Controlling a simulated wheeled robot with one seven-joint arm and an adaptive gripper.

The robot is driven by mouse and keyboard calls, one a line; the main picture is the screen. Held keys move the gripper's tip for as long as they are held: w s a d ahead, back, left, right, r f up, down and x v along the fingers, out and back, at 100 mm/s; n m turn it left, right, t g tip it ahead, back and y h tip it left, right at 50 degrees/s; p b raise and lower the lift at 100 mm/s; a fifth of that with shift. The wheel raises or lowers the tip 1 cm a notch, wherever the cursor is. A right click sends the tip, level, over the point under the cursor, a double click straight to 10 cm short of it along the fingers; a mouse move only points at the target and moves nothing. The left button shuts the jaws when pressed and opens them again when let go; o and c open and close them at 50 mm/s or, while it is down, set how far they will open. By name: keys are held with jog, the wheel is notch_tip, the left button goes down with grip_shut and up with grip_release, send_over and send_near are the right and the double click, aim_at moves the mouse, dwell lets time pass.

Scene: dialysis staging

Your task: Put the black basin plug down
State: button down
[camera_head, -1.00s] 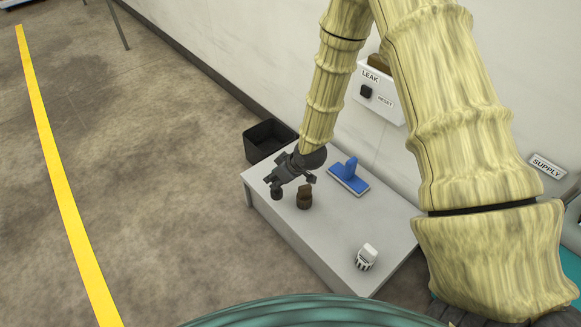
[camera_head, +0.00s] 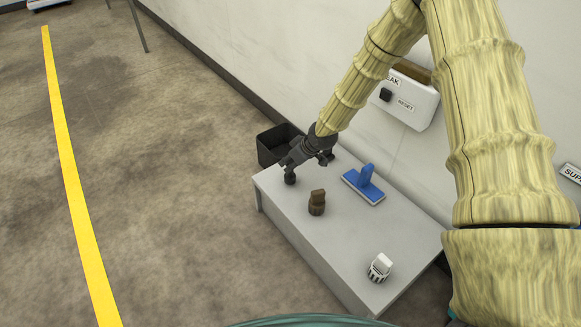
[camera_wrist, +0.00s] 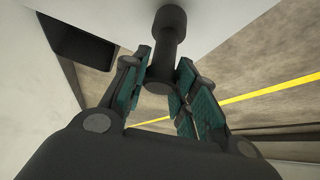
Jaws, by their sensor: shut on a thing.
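The black basin plug (camera_head: 290,178) is a small dark piece with a rounded end, over the left end of the grey table (camera_head: 285,218). My gripper (camera_head: 296,166) is shut on it. In the wrist view the plug (camera_wrist: 169,24) shows as a dark stem with a wider round end, its narrow part between the fingertips of my gripper (camera_wrist: 160,82). The table's pale surface (camera_wrist: 115,10) lies just beyond it. I cannot tell whether the plug touches the table.
A brown stopper-like piece (camera_head: 317,204), a blue block with an upright handle (camera_head: 363,186) and a white ribbed knob (camera_head: 379,267) stand on the table. A black bin (camera_head: 272,148) is behind its left end. A white leak box (camera_head: 408,103) hangs on the wall.

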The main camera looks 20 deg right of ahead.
jog(key=shift+f, duration=0.65)
jog(key=shift+r, duration=0.1)
jog(key=c, duration=1.1)
grip_release()
jog(key=p+v, duration=0.4)
jog(key=v, duration=0.8)
